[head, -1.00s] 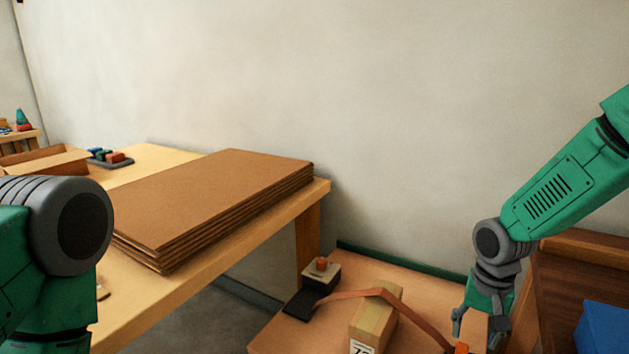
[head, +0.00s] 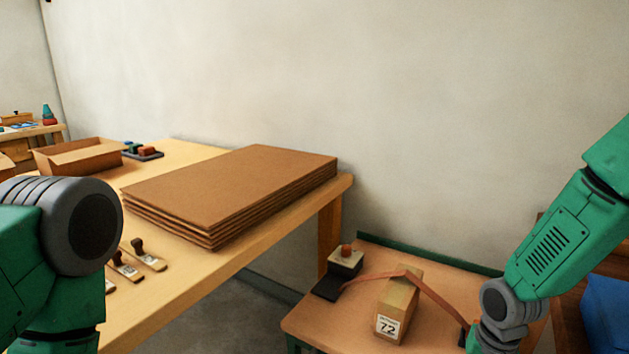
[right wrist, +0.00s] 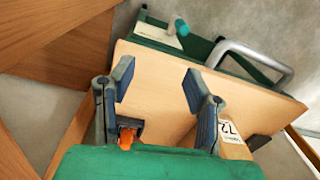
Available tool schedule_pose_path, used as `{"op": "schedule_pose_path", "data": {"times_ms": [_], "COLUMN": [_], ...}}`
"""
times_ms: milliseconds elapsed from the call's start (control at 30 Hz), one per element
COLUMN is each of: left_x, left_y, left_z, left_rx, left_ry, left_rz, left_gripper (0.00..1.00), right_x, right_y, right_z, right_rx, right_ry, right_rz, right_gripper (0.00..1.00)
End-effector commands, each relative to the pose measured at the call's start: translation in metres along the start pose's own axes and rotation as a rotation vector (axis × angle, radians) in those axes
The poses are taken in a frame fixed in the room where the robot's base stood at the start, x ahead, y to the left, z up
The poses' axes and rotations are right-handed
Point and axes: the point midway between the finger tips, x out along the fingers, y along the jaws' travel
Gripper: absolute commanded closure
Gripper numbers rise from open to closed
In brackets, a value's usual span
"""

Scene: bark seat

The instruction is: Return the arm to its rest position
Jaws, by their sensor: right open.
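My right gripper (right wrist: 158,80) is open in the right wrist view, with nothing between its fingertips. Its fingers are above a light wooden surface. An orange piece (right wrist: 127,138) on a dark fitting shows beside the left finger's base; I cannot tell whether they touch. In the head view, my right arm comes in from the right, bent at a grey joint, and its fingers are below the frame. My left arm shows only at the left edge; its gripper is out of view.
A low bench (head: 352,325) bears a box labelled 72 (head: 397,305), with a brown strap (head: 440,297) over it, and a block with an orange knob (head: 346,260). A table on the left holds stacked brown sheets (head: 235,190), stamps (head: 146,258) and an open carton (head: 80,156).

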Motion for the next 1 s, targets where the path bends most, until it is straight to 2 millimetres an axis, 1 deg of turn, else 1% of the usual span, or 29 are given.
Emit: {"op": "schedule_pose_path", "data": {"times_ms": [33, 167, 267, 300, 333, 367, 400, 500, 533, 600, 700, 1000], "left_x": [0.0, 0.0, 0.0, 0.0, 0.0, 0.0, 0.0, 0.0, 0.0, 0.0, 0.0, 0.0], "left_y": [0.0, 0.0, 0.0, 0.0, 0.0, 0.0, 0.0, 0.0, 0.0, 0.0, 0.0, 0.0], "left_z": [0.0, 0.001, 0.001, 0.001, 0.001, 0.001, 0.001, 0.001, 0.001, 0.001, 0.001, 0.001], "left_rx": [0.0, 0.0, 0.0, 0.0, 0.0, 0.0, 0.0, 0.0, 0.0, 0.0, 0.0, 0.0], "left_ry": [-0.001, -0.001, -0.001, -0.001, -0.001, -0.001, -0.001, -0.001, -0.001, -0.001, -0.001, -0.001], "left_rz": [0.0, 0.0, 0.0, 0.0, 0.0, 0.0, 0.0, 0.0, 0.0, 0.0, 0.0, 0.0], "left_gripper": [0.17, 0.17, 0.17, 0.17, 0.17, 0.17, 0.17, 0.17, 0.17, 0.17, 0.17, 0.17], "right_x": [0.013, 0.045, 0.072, 0.083, 0.09, 0.096, 0.102, 0.109, 0.109, 0.109, 0.107, 0.107], "right_y": [0.003, 0.01, 0.022, 0.03, 0.037, 0.044, 0.054, 0.076, 0.082, 0.092, 0.099, 0.1], "right_z": [0.014, 0.051, 0.091, 0.11, 0.126, 0.141, 0.162, 0.2, 0.207, 0.221, 0.23, 0.231], "right_rx": [-0.022, -0.09, -0.157, -0.189, -0.216, -0.244, -0.281, -0.368, -0.388, -0.429, -0.462, -0.469], "right_ry": [-0.01, -0.017, -0.021, -0.019, -0.017, -0.013, -0.006, 0.017, 0.024, 0.037, 0.05, 0.056], "right_rz": [-0.002, -0.019, -0.026, -0.026, -0.023, -0.019, -0.012, 0.013, 0.021, 0.037, 0.05, 0.051], "right_gripper": [0.56, 0.56, 0.56, 0.56, 0.56, 0.56, 0.56, 0.56, 0.56, 0.56, 0.56, 0.56]}}
